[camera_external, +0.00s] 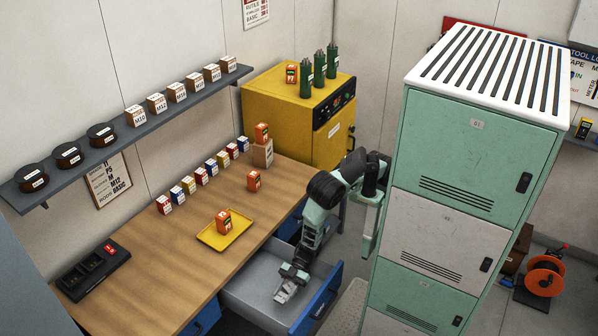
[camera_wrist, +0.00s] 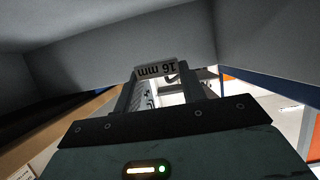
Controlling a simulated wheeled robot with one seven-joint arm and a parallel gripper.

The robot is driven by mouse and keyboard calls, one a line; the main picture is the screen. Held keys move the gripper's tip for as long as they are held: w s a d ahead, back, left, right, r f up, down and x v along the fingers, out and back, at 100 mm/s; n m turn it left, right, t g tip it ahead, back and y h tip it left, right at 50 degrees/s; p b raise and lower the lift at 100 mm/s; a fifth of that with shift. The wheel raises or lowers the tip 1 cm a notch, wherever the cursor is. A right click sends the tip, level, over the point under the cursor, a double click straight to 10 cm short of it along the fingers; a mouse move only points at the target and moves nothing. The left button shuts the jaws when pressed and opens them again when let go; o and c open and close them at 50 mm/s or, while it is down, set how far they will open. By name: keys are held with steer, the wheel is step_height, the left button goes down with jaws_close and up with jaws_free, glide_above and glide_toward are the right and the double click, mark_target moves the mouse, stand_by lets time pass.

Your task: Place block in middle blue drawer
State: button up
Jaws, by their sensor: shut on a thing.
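The open blue drawer (camera_external: 318,300) is pulled out from under the wooden bench, between other blue fronts; its grey inside shows. My gripper (camera_external: 286,284) reaches down inside this drawer. In the wrist view my gripper (camera_wrist: 160,88) is shut on a pale block (camera_wrist: 156,70) marked "16 mm", held between its fingertips. The block's lower part is hidden by the fingers. Grey drawer walls (camera_wrist: 110,45) surround it in the wrist view. I cannot tell whether the block touches the drawer floor.
The wooden bench (camera_external: 130,225) carries a yellow tray (camera_external: 212,239), a black charger (camera_external: 90,277) and several small boxes. Another blue drawer front (camera_external: 205,318) is at the lower left. A green and white locker (camera_external: 470,150) stands close to the right of my arm.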

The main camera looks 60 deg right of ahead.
steer(key=shift+f+b, duration=0.55)
steer(key=shift+f, duration=0.75)
